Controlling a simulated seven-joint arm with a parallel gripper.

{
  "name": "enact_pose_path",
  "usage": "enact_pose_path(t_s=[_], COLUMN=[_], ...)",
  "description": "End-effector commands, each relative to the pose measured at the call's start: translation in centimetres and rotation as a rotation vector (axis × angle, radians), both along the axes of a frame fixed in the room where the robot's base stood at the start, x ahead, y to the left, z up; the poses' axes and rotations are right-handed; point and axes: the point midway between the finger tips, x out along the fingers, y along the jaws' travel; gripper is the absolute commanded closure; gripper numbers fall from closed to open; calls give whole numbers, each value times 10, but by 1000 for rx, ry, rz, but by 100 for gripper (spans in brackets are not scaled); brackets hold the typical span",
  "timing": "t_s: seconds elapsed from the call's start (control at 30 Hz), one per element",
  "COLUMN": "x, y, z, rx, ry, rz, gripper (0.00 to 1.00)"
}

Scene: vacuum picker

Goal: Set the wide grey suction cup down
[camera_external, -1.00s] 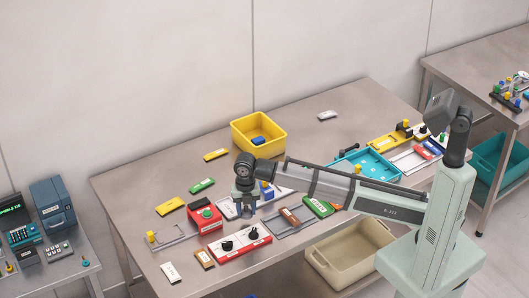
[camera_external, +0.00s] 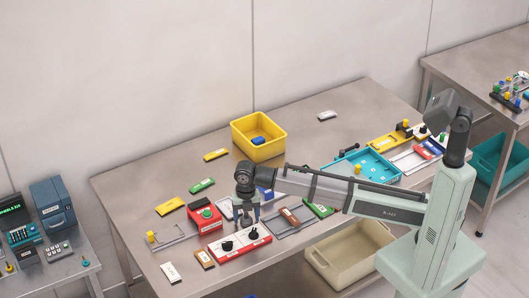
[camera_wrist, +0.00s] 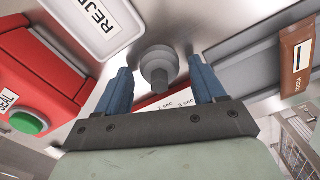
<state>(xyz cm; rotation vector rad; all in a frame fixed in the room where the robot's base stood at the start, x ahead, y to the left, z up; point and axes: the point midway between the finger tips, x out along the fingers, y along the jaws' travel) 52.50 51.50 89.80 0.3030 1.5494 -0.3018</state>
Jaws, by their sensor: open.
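The wide grey suction cup (camera_wrist: 157,62) shows in the wrist view as a round, stepped grey piece with a narrow stem, over the metal tabletop. My gripper (camera_wrist: 162,76) is open, with one blue finger on each side of the cup and clear gaps between. I cannot tell whether the cup stands on the tabletop. In the outside view my gripper (camera_external: 247,217) points down over the table, just behind the red and white dial panel (camera_external: 240,243). The cup cannot be made out there.
A red box with a green button (camera_external: 206,217) stands left of my gripper. A white REJECT plate (camera_wrist: 92,22) lies close by. A grey tray with a brown packet (camera_external: 290,215) is on the right. A yellow bin (camera_external: 280,140) stands behind.

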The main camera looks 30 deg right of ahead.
Motion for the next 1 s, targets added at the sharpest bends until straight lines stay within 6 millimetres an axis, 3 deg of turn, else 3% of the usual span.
enact_pose_path(t_s=[0.37,1.0], x=[1,1], y=[1,1], z=[13,109], rx=[1,1], ry=[-2,0], rz=[0,0], gripper=[31,31])
